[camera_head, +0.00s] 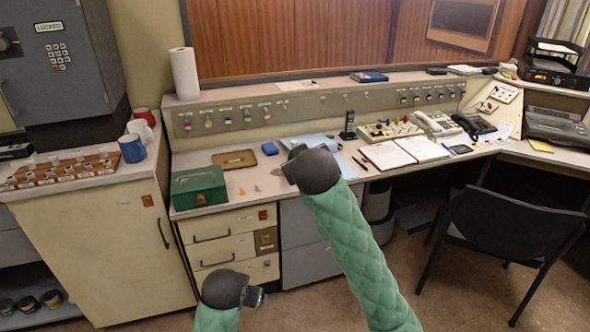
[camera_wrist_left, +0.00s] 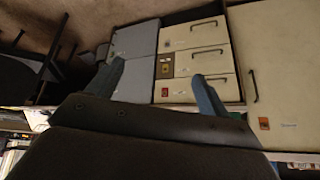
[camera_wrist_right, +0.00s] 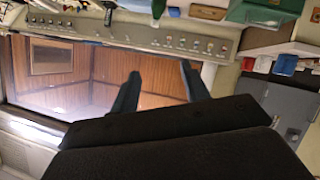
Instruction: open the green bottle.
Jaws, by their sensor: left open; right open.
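A small upright green object (camera_wrist_right: 158,9), possibly the green bottle, shows at the top edge of the right wrist view, cut off by the frame. In the head view my right forearm and wrist cover much of that part of the desk, and I cannot make out the bottle clearly there. My right gripper (camera_head: 284,172) is open and empty above the desk's front part; its fingers also show in the right wrist view (camera_wrist_right: 160,88). My left gripper (camera_head: 260,297) is open and empty, low in front of the drawers; its fingers show in the left wrist view (camera_wrist_left: 155,85).
A green cash box (camera_head: 199,187) and a brown tray (camera_head: 234,159) stand on the desk left of my right gripper. A handset (camera_head: 348,126), an open binder (camera_head: 405,151) and telephones (camera_head: 436,123) lie to the right. A black chair (camera_head: 512,225) stands at the right.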

